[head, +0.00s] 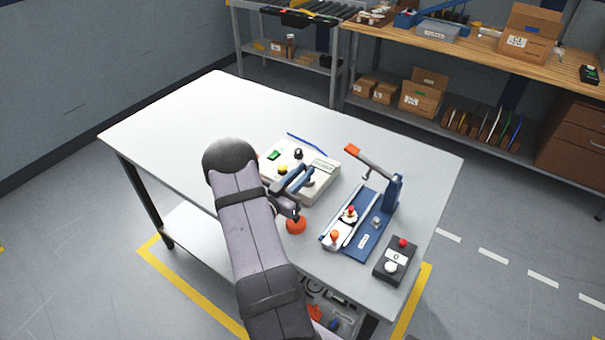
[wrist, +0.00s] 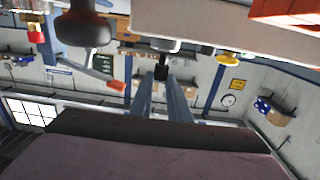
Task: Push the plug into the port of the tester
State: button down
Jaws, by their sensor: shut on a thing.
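The tester (head: 322,165) is a pale box on the table with a green button, a yellow knob and a black knob on top. In the head view my gripper (head: 292,182) is at the tester's near side, partly over it. In the wrist view my gripper (wrist: 162,82) is shut on a small dark piece, the plug (wrist: 161,72). The plug's front faces a pale edge, likely the tester (wrist: 220,25), with a grey round part close to it. I cannot make out the port or tell whether the plug touches it.
A round orange-red part (head: 296,226) lies just below my gripper. A blue clamp fixture (head: 370,235) with a red-tipped lever stands to the right. A black button box (head: 396,262) is at the right front. The table's (head: 200,110) left part is clear.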

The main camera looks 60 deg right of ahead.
jog(key=shift+f+b, duration=0.5)
jog(key=shift+f, duration=0.1)
jog(key=c, duration=1.6)
grip_release()
jog(key=a+b, duration=0.2)
jog(key=a, duration=0.4)
jog(key=shift+w+a, duration=0.1)
jog(key=shift+a, duration=0.55)
jog(key=shift+r, duration=0.1)
